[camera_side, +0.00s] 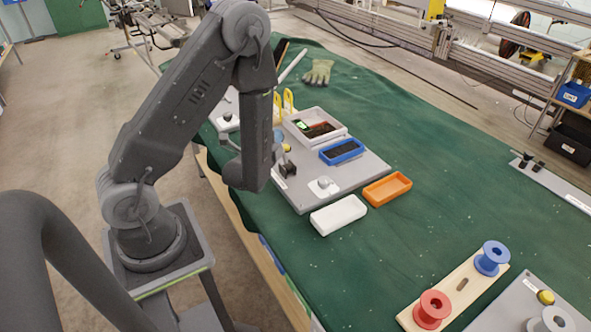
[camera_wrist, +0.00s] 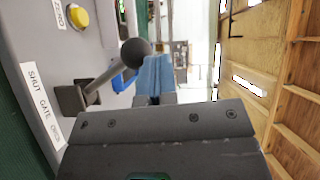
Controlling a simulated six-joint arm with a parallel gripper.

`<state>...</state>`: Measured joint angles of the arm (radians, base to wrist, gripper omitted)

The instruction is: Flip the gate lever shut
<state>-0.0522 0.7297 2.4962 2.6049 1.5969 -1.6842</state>
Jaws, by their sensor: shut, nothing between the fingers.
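The gate lever (camera_wrist: 103,76) has a dark shaft and a round dark knob, and stands on a dark block. In the wrist view it leans up and right from the block, its knob just left of my fingertips. A label (camera_wrist: 42,105) beside it reads SHUT at the upper end, GATE, then a partly hidden word. My gripper (camera_wrist: 155,72) has light blue fingers, shut together and empty. I cannot tell whether they touch the knob. In the side view the lever's dark block (camera_side: 288,169) shows at the panel's near edge, and my arm hides part of that area.
The grey panel (camera_side: 303,197) carries a yellow button (camera_wrist: 77,17), a grey tray (camera_side: 336,129) and a blue tray (camera_side: 343,153). White (camera_side: 338,215) and orange (camera_side: 387,188) trays lie beside it. Red (camera_side: 432,308) and blue (camera_side: 492,258) spools stand farther right. Green cloth between is clear.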

